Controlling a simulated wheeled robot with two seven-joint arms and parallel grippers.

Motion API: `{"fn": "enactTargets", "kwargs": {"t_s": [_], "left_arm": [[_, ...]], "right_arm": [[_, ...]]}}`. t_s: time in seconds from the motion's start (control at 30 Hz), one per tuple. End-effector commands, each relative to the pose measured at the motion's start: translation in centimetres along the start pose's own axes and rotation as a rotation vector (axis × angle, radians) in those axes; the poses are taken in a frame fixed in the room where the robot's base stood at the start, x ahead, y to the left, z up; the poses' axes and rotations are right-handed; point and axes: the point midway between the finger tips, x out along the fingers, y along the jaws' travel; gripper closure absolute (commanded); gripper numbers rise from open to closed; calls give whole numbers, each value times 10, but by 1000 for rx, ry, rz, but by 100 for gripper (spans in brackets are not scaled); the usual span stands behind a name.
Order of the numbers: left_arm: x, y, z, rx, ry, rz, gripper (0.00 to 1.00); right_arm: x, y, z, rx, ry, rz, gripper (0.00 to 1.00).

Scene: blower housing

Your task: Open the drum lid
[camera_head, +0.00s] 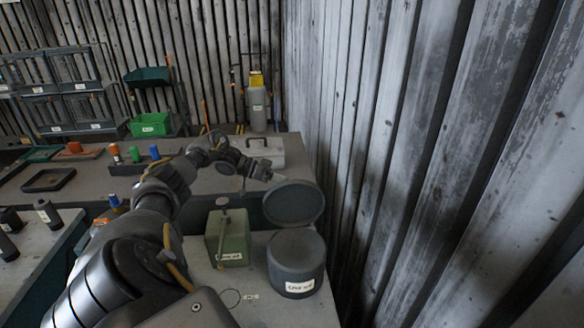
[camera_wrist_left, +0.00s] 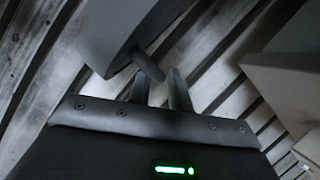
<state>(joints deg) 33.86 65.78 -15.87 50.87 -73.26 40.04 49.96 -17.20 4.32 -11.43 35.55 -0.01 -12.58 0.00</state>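The dark grey drum (camera_head: 296,264) stands on the near bench with a white label on its front. Its round lid (camera_head: 293,203) is raised and tilted up behind and above the drum's top. My left gripper (camera_head: 264,171) is beyond the lid's upper left edge. In the left wrist view, the two fingers (camera_wrist_left: 160,84) are apart, with a short peg (camera_wrist_left: 148,66) close to the tips, projecting from a large grey round part (camera_wrist_left: 118,30), apparently the lid. I cannot tell whether the fingers touch the peg. My right gripper is not in view.
A green box (camera_head: 228,240) with an upright rod stands just left of the drum. A grey case (camera_head: 262,151) and a grey bottle (camera_head: 257,108) stand behind. A corrugated wall (camera_head: 380,150) rises close on the right. Shelves and a green bin (camera_head: 151,125) are at the back left.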

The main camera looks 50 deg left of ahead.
Motion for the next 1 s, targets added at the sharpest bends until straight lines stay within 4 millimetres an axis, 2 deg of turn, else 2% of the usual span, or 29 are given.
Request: {"fn": "enactTargets", "kwargs": {"t_s": [0.03, 0.23, 0.4, 0.6, 0.9, 1.0], "left_arm": [[-11, -4, 4, 1, -1, -4, 80], [-55, -4, 4, 2, -1, -4, 80], [-72, -2, 1, 2, -2, 0, 80], [-82, -1, 1, 0, -1, 0, 80], [-84, 0, 1, -1, -1, 1, 80], [-82, 1, -2, 14, 2, 5, 93]], "right_arm": [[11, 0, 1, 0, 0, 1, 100], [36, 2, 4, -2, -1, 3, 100], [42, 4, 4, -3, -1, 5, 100], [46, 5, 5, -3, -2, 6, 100], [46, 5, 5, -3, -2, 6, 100], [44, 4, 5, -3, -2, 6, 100]]}}
